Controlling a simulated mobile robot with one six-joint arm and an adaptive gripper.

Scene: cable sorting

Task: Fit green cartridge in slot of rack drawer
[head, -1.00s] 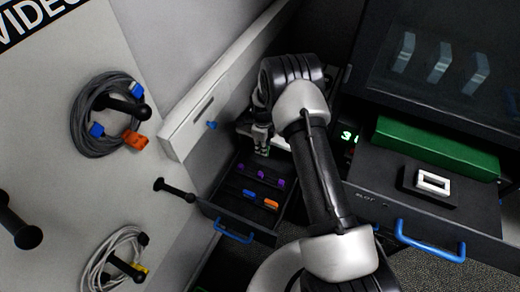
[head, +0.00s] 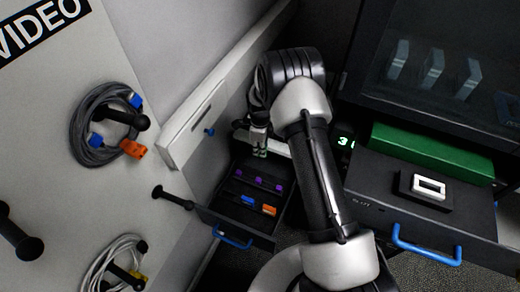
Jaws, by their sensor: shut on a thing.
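My gripper (head: 259,150) points down above the small open drawer at the centre left. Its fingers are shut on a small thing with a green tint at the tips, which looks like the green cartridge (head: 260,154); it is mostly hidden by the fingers. The rack drawer (head: 372,187) stands open at the right, far from my gripper. The slot (head: 429,187) is a white-rimmed rectangular opening on a raised black block on this drawer. A large green block (head: 430,153) lies at the back of the drawer.
The small drawer (head: 225,215) holds purple, blue and orange pieces. Blue handles (head: 425,247) stick out in front of the drawers. Coiled cables (head: 88,140) hang on black pegs on the left board. A glass-fronted cabinet (head: 440,95) stands above the rack drawer.

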